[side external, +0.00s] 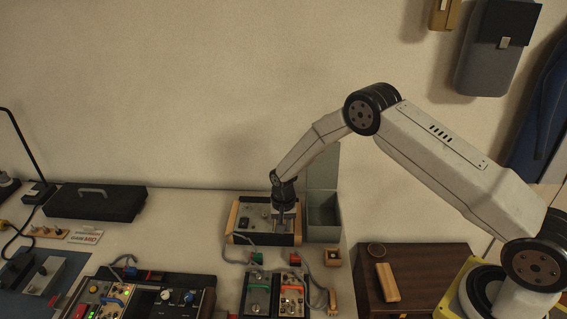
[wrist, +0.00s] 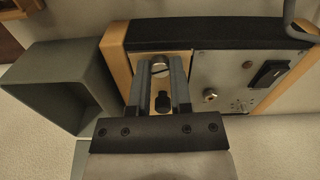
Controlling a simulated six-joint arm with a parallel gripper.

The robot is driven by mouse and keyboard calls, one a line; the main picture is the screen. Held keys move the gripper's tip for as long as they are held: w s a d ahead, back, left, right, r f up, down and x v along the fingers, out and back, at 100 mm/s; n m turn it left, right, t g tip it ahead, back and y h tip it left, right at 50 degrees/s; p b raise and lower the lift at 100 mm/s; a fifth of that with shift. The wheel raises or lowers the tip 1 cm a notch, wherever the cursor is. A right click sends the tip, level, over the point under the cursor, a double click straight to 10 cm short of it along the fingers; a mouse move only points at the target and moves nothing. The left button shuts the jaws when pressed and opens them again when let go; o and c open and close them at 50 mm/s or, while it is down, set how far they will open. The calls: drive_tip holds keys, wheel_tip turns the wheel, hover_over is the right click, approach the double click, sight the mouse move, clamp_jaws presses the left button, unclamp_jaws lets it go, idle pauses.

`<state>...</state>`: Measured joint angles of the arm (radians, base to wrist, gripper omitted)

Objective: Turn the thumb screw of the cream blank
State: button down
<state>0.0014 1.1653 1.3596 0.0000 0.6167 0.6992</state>
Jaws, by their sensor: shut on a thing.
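The cream blank (wrist: 160,84) is a narrow plate in the face of a wood-sided instrument (wrist: 226,80). A slotted, silvery thumb screw (wrist: 160,67) sits near its top end, and a dark knob-like part (wrist: 163,103) shows lower down. My gripper (wrist: 160,69) is shut on the thumb screw, one finger on each side of it. The fingers hide parts of the plate. In the side view my gripper (side external: 283,214) points down onto the right part of the instrument (side external: 256,224); the screw is too small to make out there.
A grey open bin (wrist: 62,88) stands close beside the instrument; the side view shows it at right (side external: 324,213). A black switch (wrist: 270,73) and a round socket (wrist: 209,95) share the panel. Cabled modules (side external: 257,296) stand in front. A black case (side external: 95,203) lies at left.

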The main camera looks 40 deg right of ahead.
drive_tip(key=n, duration=1.4)
idle(0.4)
drive_tip(key=c, duration=0.5)
unclamp_jaws()
drive_tip(key=shift+r, duration=0.1)
drive_tip(key=shift+r, duration=3.8)
drive_tip(key=shift+r, duration=0.15)
